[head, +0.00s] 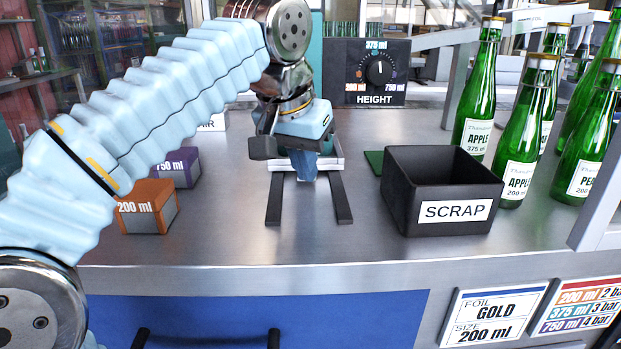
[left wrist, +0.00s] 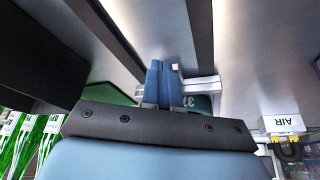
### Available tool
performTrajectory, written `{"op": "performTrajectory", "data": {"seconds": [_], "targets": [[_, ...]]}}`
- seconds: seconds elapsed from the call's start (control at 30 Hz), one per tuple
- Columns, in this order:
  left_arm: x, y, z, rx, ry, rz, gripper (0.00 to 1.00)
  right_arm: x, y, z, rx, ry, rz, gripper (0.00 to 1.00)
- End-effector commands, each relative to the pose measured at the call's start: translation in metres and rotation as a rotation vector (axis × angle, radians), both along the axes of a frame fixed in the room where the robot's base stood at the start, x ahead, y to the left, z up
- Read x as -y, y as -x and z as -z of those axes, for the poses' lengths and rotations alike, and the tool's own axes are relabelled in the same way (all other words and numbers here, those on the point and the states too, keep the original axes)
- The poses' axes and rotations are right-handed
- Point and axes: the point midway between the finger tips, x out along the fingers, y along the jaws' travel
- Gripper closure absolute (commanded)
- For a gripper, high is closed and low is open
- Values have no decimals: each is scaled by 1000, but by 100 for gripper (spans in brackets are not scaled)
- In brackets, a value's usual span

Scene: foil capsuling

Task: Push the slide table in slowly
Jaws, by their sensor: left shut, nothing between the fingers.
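The slide table (head: 331,162) is a light block on two dark parallel rails (head: 342,200) in the middle of the counter. My left gripper (head: 304,172) is shut with nothing in it, its blue fingers pointing down in front of the slide table. In the left wrist view the closed blue fingers (left wrist: 163,84) lie right by the pale edge of the slide table (left wrist: 203,86); I cannot tell whether they touch it. The gripper and wrist hide most of the slide table. My right gripper is not in view.
A black SCRAP bin (head: 440,190) stands right of the rails, with several green bottles (head: 521,140) behind it. An orange 200 ml block (head: 147,207) and a purple 750 ml block (head: 180,167) sit at left. A HEIGHT dial box (head: 366,72) is behind. The counter before the rails is clear.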

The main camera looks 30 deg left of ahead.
Motion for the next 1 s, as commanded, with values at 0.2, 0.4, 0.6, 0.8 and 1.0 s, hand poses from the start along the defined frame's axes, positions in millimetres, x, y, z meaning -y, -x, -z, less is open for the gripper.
{"op": "performTrajectory", "data": {"seconds": [0.2, 0.4, 0.6, 0.8, 1.0], "targets": [[-5, -8, 0, 1, 1, 0, 100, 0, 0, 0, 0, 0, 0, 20], [-9, -15, 0, 2, 1, 0, 100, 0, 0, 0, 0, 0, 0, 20], [-13, -22, 0, 2, 0, 1, 100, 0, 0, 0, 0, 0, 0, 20], [-17, -28, 0, 1, 1, 2, 100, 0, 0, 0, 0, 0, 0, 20], [-21, -35, 0, 1, 1, -1, 100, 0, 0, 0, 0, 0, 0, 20]]}}
